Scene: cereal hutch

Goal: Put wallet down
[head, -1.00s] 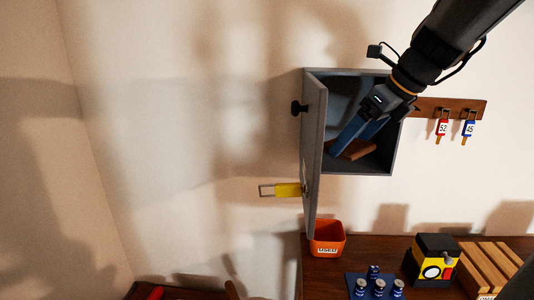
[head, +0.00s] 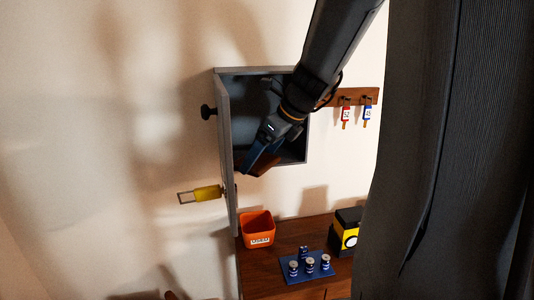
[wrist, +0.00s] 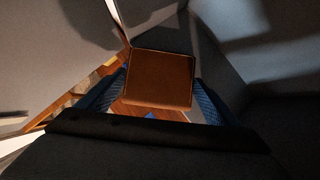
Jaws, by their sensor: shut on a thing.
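The wallet (wrist: 160,78) is a flat brown square in the wrist view, held between two blue fingers. In the head view the wallet (head: 262,165) shows partly, at the lower front of the open grey wall cabinet (head: 305,135). My gripper (head: 252,160) is shut on it, with the fingers pointing down and left. In the wrist view my gripper (wrist: 158,95) has one finger on each side of the wallet. The wallet's underside is hidden.
The cabinet door (head: 226,160) stands open at left. A yellow padlock (head: 207,193) hangs by it. Below, an orange bin (head: 257,230) and a blue tray (head: 290,275) with batteries stand on a wooden top. Key tags hang right. A large dark shape blocks the right side.

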